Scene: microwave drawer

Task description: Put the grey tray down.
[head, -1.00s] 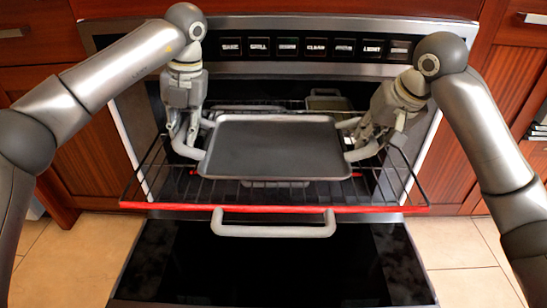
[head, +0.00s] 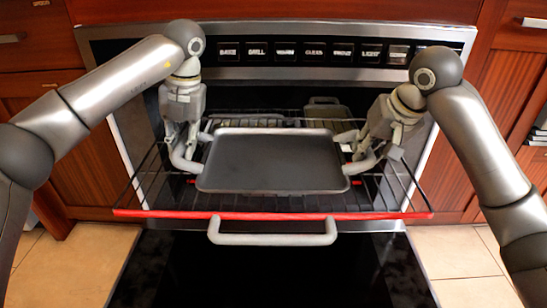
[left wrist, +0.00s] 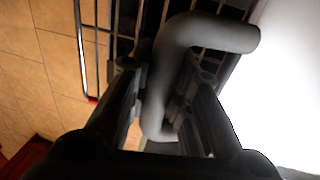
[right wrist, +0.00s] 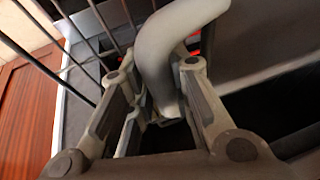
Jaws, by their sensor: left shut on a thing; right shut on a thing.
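The grey tray (head: 272,165) is a flat rectangle with a light handle at each side. It looks level and empty, above or on the pulled-out wire rack (head: 375,200). I cannot tell if its underside touches the wires. My left gripper (head: 183,158) is shut on the tray's left handle, a grey bent bar that also shows in the left wrist view (left wrist: 170,70). My right gripper (head: 368,152) is shut on the right handle, which shows in the right wrist view (right wrist: 170,45).
The rack has a red front bar (head: 270,215) and lies at the mouth of the open oven. The lowered door (head: 270,275) with its grey handle (head: 272,238) is below. Another small tray (head: 325,108) sits further back inside. Wooden cabinets (head: 35,90) flank the oven.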

